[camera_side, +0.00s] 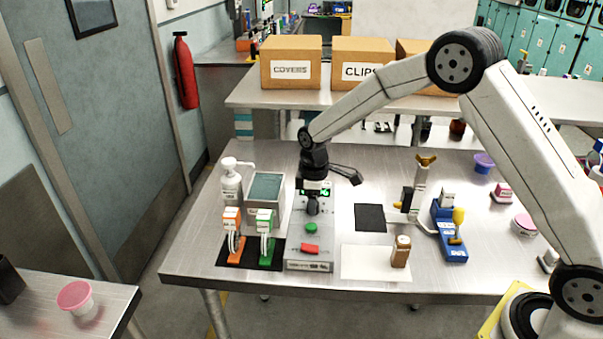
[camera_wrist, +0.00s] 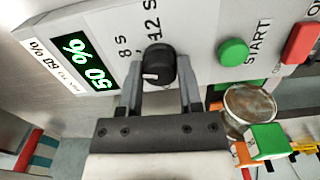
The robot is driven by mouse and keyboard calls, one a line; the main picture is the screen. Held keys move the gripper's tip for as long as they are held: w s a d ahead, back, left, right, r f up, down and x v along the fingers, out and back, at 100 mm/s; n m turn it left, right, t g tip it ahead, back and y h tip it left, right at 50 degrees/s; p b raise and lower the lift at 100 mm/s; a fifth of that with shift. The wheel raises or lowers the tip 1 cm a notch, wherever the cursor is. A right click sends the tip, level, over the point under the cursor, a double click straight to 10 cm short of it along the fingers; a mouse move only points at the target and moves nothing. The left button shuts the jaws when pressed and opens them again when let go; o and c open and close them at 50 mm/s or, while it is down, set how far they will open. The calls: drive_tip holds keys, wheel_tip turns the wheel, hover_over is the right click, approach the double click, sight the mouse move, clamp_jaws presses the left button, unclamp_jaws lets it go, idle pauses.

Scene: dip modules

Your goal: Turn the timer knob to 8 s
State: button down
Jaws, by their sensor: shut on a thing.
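The display (camera_wrist: 83,60) reads 50 %.
A green START button (camera_wrist: 233,52) and a red button (camera_wrist: 300,42) sit on the same panel. Orange (camera_side: 234,248) and green (camera_side: 265,246) modules stand left of the box. A brown bottle (camera_side: 401,252) stands on a white sheet (camera_side: 366,263) to the right.

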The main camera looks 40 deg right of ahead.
drive_tip(key=shift+m, duration=1.2)
drive_tip(key=shift+c, duration=1.3)
unclamp_jaws()
drive_tip(key=shift+r, duration=3.95)
drive_tip(key=s+d+f+m+t, duration=0.1)
drive_tip(key=s+m, duration=0.2)
drive_tip(key=s, duration=0.8)
drive_tip(key=s+f+m+t, duration=0.1)
drive_tip(key=s+m, duration=0.2)
drive_tip(key=s, duration=0.8)
drive_tip(key=shift+s+d+f+t, duration=0.15)
drive_tip(key=shift+s+d+t, duration=0.15)
drive_tip(key=shift+s+d, duration=0.1)
